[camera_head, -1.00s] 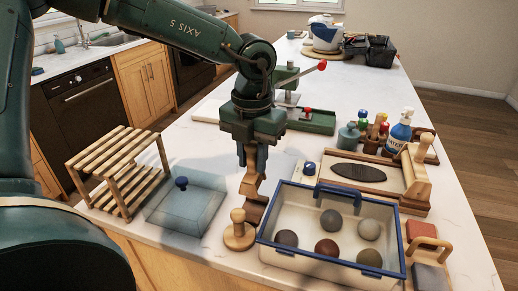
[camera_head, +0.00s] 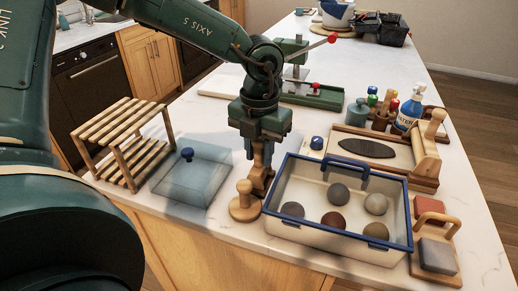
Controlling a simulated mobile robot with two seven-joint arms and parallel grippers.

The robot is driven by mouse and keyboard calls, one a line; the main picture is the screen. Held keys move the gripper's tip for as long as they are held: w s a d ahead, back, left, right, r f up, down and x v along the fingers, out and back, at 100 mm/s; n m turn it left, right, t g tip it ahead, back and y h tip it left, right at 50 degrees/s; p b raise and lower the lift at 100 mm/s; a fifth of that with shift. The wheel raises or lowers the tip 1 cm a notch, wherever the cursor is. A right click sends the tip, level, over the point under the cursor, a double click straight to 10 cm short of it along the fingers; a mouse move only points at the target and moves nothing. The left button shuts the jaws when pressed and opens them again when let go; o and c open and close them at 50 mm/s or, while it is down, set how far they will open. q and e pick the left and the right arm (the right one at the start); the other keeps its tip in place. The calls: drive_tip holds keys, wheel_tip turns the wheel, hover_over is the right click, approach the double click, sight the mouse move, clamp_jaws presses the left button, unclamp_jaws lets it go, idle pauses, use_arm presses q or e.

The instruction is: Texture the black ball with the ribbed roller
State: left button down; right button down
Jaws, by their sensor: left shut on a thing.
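A dark, flat oval piece (camera_head: 367,148) lies on a wooden board (camera_head: 402,169) at the right; no ball clearly black stands out. My left gripper (camera_head: 261,153) points down left of the clear blue-rimmed bin. It is shut on a brown wooden tool (camera_head: 261,178), which hangs upright between a wooden stamp and the bin. I cannot tell if this tool is ribbed or whether it touches the counter. A wooden roller (camera_head: 430,134) rests at the board's right end; its ribbing is not clear. My right gripper is not in view.
The clear bin (camera_head: 341,248) holds several balls (camera_head: 338,194). A wooden stamp (camera_head: 243,205), a glass box (camera_head: 190,182) and a slatted rack (camera_head: 125,140) stand left. Bottles (camera_head: 408,115) stand behind the board. A sponge holder (camera_head: 436,254) lies at the right.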

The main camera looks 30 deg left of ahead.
use_arm(q)
drive_tip(key=shift+f, duration=0.1)
drive_tip(key=c, duration=1.1)
unclamp_jaws()
